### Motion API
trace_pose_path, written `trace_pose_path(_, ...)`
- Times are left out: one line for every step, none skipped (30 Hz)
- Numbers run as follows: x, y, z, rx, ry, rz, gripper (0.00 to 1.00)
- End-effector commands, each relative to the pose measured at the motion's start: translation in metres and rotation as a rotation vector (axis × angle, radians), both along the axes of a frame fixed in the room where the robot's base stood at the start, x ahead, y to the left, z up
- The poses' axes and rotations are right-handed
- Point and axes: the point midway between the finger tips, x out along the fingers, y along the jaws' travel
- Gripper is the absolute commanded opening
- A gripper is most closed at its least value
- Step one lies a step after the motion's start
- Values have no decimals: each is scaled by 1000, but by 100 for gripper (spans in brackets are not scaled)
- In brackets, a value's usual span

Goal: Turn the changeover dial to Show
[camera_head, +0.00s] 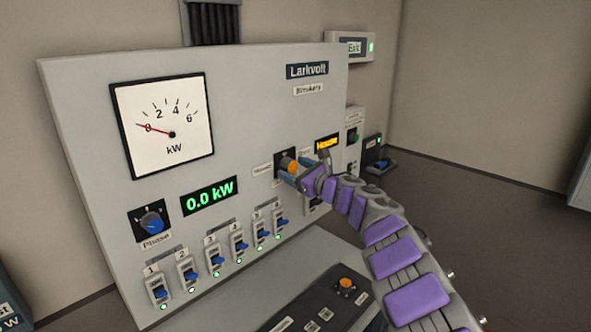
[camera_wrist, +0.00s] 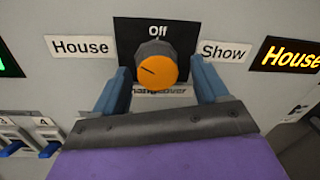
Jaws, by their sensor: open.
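The changeover dial (camera_wrist: 157,68) is an orange knob with a dark pointer line, on a black plate on the grey panel. The plate reads Off at the top, with a House label (camera_wrist: 80,46) on the left and a Show label (camera_wrist: 224,51) on the right. The pointer line lies toward the left, on the House side. My gripper (camera_wrist: 162,90) is open, with one blue finger on each side of the dial; I cannot tell whether they touch it. The dial also shows in the head view (camera_head: 288,164), partly hidden by my gripper (camera_head: 297,175).
A lit display (camera_wrist: 290,55) reads House in orange. The grey panel (camera_head: 80,110) also carries a kW meter (camera_head: 165,125), a green 0.0 kW readout (camera_head: 209,196), a blue Phase knob (camera_head: 153,222) and several blue-lever breakers (camera_head: 217,260) below. A dark console (camera_head: 325,305) sits in front.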

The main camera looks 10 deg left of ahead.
Motion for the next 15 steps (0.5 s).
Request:
trace_pose_path(0, 1, 0, 1, 0, 1, 74)
trace_pose_path(1, 1, 0, 1, 0, 1, 74)
trace_pose_path(1, 1, 0, 1, -1, 0, 74)
trace_pose_path(1, 1, 0, 1, -1, 0, 74)
trace_pose_path(1, 1, 0, 1, -1, 0, 74)
trace_pose_path(1, 1, 0, 1, -1, 0, 74)
trace_pose_path(1, 1, 0, 1, -1, 0, 74)
trace_pose_path(1, 1, 0, 1, -1, 0, 74)
trace_pose_path(1, 0, 0, 1, -1, 0, 74)
trace_pose_path(1, 0, 0, 1, 0, 0, 74)
trace_pose_path(1, -1, 1, 2, -1, 1, 71)
trace_pose_path(1, -1, 1, 2, -1, 1, 67)
trace_pose_path(1, -1, 1, 2, -1, 1, 64)
trace_pose_path(1, -1, 1, 2, -1, 1, 61)
trace_pose_path(1, -1, 1, 2, -1, 1, 57)
